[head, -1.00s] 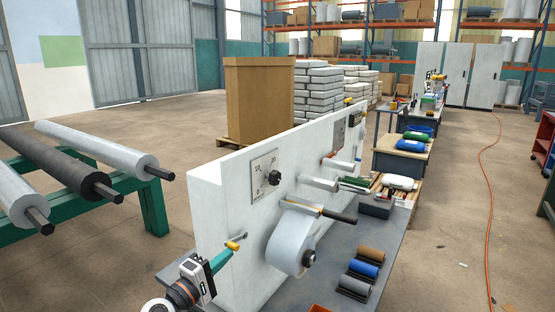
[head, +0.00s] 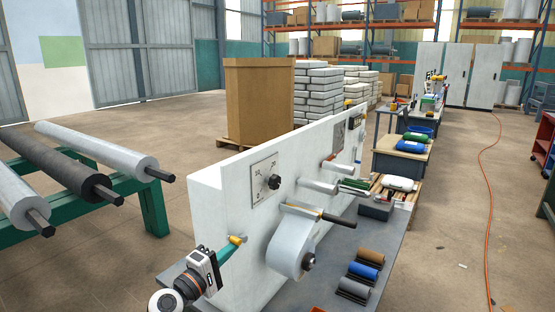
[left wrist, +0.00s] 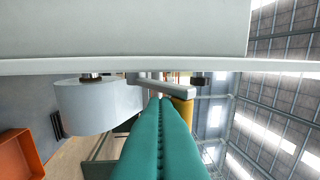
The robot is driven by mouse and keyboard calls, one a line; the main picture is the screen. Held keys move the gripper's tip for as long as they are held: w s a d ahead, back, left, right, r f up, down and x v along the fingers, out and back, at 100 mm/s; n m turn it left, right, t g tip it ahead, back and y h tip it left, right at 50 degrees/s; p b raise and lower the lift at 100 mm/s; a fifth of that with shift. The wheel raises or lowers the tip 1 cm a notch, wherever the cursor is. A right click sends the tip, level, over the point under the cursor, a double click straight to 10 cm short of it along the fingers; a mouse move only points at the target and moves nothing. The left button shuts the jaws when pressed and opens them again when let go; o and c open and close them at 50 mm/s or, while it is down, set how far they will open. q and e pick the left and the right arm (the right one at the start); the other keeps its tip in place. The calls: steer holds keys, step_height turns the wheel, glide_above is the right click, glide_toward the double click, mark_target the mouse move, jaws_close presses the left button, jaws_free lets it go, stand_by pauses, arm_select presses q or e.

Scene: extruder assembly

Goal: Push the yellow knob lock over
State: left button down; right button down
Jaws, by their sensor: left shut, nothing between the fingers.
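The yellow knob lock (head: 236,240) is on the near lower part of the white machine panel's face, on a short stub. My left gripper (head: 228,249) comes in from the lower left with its green fingers shut and empty. Its fingertips are right at the yellow knob lock; whether they touch cannot be told. In the left wrist view the closed green fingers (left wrist: 162,103) point forward, and a yellow part (left wrist: 183,112), likely the knob lock, shows just right of the tips, partly hidden by them. My right gripper is not in view.
The white panel (head: 225,205) stands close beside the left gripper. A white roll (head: 290,245) sticks out from it on the right, above a grey table (head: 325,285) with small rollers. A green rack (head: 152,208) with long rolls stands at left.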

arm_select(q)
steer(key=shift+w+d+r+p, duration=0.45)
steer(key=shift+w+r, duration=0.3)
steer(key=shift+r, duration=0.1)
steer(key=shift+w+d+r+p, duration=0.4)
steer(key=shift+w+r, duration=0.3)
steer(key=shift+r, duration=0.15)
steer(key=f+b, duration=0.2)
steer(key=b, duration=0.1)
steer(key=shift+s+a+f, duration=0.2)
steer(key=shift+s+f, duration=0.15)
steer(key=shift+s, duration=0.05)
steer(key=shift+f+b, duration=0.5)
steer(key=shift+f, duration=0.2)
